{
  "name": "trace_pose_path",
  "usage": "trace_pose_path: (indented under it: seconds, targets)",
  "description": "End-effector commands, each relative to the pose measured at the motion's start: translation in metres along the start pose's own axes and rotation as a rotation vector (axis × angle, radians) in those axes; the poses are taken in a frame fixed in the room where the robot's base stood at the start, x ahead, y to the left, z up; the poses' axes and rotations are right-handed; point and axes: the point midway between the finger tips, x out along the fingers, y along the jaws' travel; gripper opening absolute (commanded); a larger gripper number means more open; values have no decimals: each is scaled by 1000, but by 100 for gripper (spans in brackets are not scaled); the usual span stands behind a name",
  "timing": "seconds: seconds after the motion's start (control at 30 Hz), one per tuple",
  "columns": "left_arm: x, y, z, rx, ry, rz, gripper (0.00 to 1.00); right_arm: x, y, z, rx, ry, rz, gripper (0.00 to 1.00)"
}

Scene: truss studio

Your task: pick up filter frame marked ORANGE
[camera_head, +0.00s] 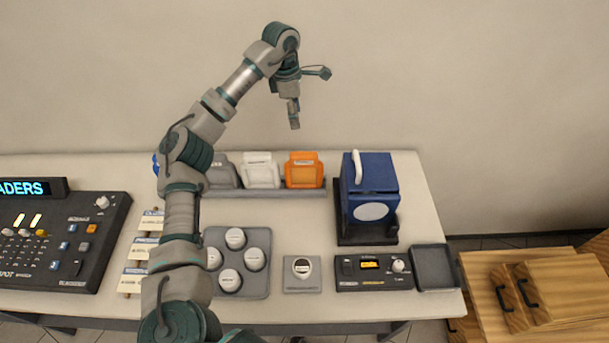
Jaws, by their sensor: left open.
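The orange filter frame (304,170) stands upright in a grey rack (270,192) at the back of the table, at the right end of a row. A white frame (261,171) is beside it, and a grey frame (222,174) stands left of that, partly covered by my left arm. My left gripper (310,98) is open and empty, raised above the back of the table over the orange frame and apart from it. My right gripper is not in view.
A blue box with a white handle (371,176) stands right of the rack. A tray of white round pieces (261,288), a small control unit (372,283) and a console (60,240) occupy the front and left. Wooden crates (550,290) stand at the right.

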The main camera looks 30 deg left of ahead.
Motion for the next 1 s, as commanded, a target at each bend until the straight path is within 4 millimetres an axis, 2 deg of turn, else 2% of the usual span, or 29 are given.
trace_pose_path:
  seconds: [0.4, 0.8, 1.0]
  targets:
    - [90, -1, 1, -1, 3, -2, 62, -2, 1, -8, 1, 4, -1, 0]
    - [134, -1, 1, 0, 2, -3, 62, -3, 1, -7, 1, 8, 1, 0]
    - [162, -1, 3, 0, 2, -1, 62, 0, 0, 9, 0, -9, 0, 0]
